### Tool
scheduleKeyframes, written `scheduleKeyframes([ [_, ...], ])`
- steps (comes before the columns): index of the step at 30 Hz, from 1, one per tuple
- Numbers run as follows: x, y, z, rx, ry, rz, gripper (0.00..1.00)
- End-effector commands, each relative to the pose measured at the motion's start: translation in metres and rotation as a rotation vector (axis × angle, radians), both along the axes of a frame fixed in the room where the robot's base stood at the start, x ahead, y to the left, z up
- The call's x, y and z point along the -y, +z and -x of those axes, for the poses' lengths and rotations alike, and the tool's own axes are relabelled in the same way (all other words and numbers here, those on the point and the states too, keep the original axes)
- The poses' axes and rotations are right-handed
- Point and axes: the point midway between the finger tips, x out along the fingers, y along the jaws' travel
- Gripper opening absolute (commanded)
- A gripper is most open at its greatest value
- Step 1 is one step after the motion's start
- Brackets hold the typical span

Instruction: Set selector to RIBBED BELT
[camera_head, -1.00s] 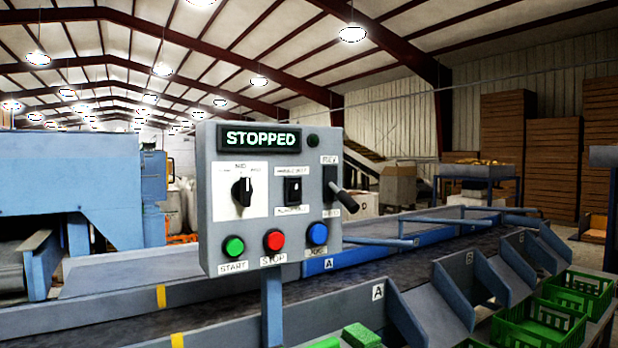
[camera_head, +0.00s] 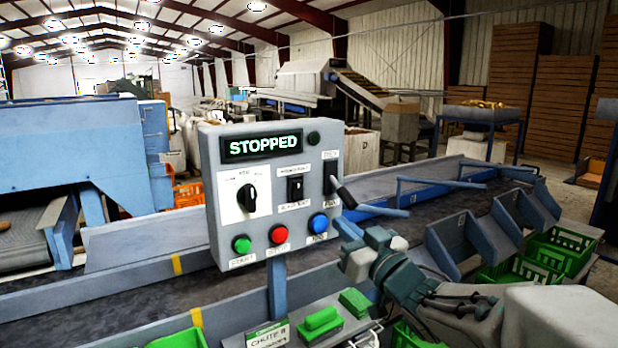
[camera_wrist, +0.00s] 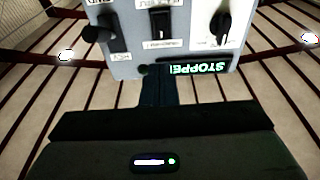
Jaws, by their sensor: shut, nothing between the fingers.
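The grey control panel (camera_head: 270,190) stands on a post, its display reading STOPPED. It carries a black rotary knob (camera_head: 246,197) on a white plate at left, a black rocker switch (camera_head: 295,188) with small labels above and below, and a black lever (camera_head: 342,190) at right. The labels are too small to read surely. My gripper (camera_head: 345,230) is shut and empty, just right of the blue button (camera_head: 318,223). In the wrist view the panel appears upside down, with the rocker (camera_wrist: 160,22) beyond my shut fingers (camera_wrist: 158,90). I see no clear contact.
Green START (camera_head: 241,244) and red STOP (camera_head: 279,234) buttons are low on the panel. A conveyor (camera_head: 130,290) runs behind it. Green crates (camera_head: 560,250) stand at right. A small shelf with green blocks (camera_head: 322,322) lies below the panel.

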Motion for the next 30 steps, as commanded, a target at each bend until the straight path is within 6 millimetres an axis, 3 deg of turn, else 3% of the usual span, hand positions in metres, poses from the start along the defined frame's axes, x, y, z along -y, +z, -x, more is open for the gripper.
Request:
scheduleKeyframes([
  [14, -0.005, 0.004, -0.003, 0.008, 0.012, -0.005, 0.00],
  [30, -0.059, 0.026, -0.083, 0.006, 0.013, -0.007, 0.00],
])
